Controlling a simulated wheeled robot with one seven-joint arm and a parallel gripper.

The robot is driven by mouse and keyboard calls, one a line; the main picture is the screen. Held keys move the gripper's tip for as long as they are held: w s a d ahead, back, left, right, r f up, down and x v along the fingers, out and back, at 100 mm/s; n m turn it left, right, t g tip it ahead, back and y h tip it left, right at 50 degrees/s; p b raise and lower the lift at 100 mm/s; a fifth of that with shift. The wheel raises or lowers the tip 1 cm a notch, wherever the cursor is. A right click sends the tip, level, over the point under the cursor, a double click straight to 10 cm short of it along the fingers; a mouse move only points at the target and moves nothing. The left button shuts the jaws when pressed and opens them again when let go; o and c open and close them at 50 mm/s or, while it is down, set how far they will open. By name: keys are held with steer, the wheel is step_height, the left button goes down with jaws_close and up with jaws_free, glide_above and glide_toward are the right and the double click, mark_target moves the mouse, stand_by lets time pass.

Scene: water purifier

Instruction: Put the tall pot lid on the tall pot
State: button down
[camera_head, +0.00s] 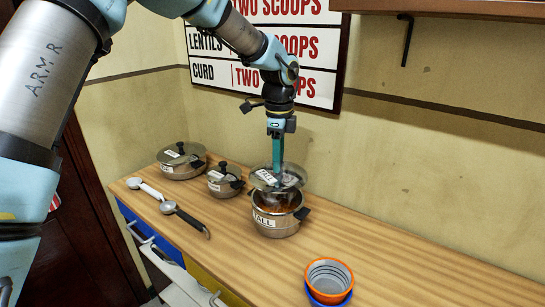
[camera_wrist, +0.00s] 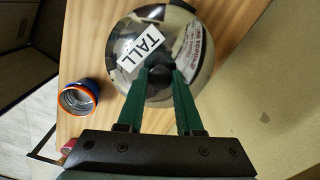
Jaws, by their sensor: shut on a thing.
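The tall pot (camera_head: 275,222) is a steel pot with a "TALL" label and dark handles, standing on the wooden counter. Its lid (camera_head: 290,178), shiny steel with a white label, is held just above the pot's mouth, apart from the near rim, where brown contents show. In the wrist view the lid (camera_wrist: 150,45) shows its "TALL" label and hides nearly all of the pot. My gripper (camera_head: 277,172) points straight down with its green fingers shut on the lid's knob; the fingertips (camera_wrist: 160,75) meet at the lid's middle, and the knob is mostly hidden.
A small lidded pot (camera_head: 225,184) and a wide lidded pot (camera_head: 182,163) stand to the left. A white scoop (camera_head: 146,189) and a grey scoop (camera_head: 185,217) lie in front of them. Orange and blue bowls (camera_head: 329,278) are nested at the front right. The counter's right side (camera_head: 430,272) is clear.

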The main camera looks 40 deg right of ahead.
mark_target(278, 176)
steer(key=shift+f+b, duration=2.25)
steer(key=shift+f, duration=0.6)
steer(key=shift+p, duration=0.5)
steer(key=shift+f+b, duration=0.3)
steer(key=shift+f, duration=0.3)
steer(key=c, duration=0.8)
jaws_free()
steer(key=shift+c, duration=0.2)
steer(key=shift+r+p, duration=4.5)
steer(key=shift+r, duration=1.05)
steer(key=shift+w+a, duration=0.1)
